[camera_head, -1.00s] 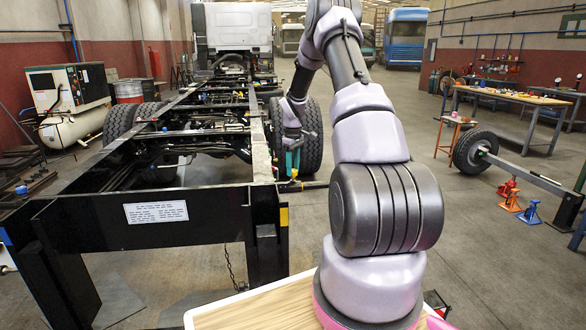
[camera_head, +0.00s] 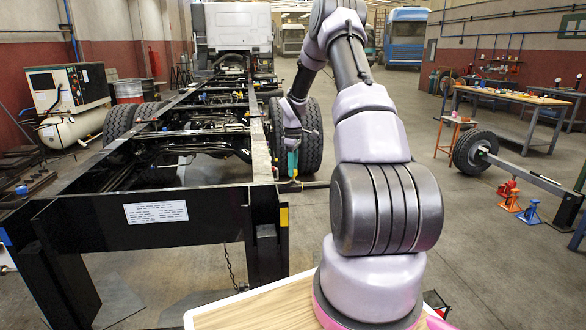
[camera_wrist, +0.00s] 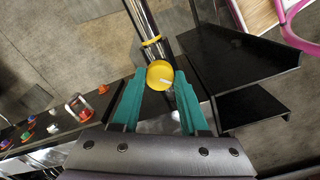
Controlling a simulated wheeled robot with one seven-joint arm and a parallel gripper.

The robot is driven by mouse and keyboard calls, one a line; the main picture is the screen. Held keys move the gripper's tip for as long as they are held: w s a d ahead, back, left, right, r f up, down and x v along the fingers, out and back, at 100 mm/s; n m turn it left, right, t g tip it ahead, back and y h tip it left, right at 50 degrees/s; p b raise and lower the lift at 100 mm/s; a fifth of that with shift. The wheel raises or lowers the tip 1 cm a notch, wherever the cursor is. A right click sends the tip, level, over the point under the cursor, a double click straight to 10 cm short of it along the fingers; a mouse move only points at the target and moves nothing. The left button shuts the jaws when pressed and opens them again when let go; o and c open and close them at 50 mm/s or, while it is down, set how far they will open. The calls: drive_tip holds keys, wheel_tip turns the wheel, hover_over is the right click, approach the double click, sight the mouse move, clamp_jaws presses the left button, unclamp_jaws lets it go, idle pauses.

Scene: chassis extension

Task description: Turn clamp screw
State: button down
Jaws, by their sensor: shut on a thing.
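In the wrist view a round yellow knob (camera_wrist: 158,79), with a pale mark on its face, sits between the two teal fingers of my gripper (camera_wrist: 160,76). The fingers are shut on its sides. Beyond it a shiny metal tube (camera_wrist: 143,20) with a yellow ring runs away from the knob. I take the knob as the clamp screw's head; its thread is not visible. In the head view my gripper (camera_head: 292,170) points down beside the right rail of the black chassis, and the knob is too small to make out clearly.
The black chassis frame (camera_head: 160,215) stands close on the left, with a tyre (camera_head: 311,135) just behind my gripper. In the wrist view, a dark bracket (camera_wrist: 240,62) lies right of the knob and several coloured fittings (camera_wrist: 85,116) lie left.

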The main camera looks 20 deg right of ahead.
drive_tip(key=shift+c, duration=2.2)
unclamp_jaws()
wheel_tip(320, 180, up, 11)
drive_tip(key=shift+f, duration=0.1)
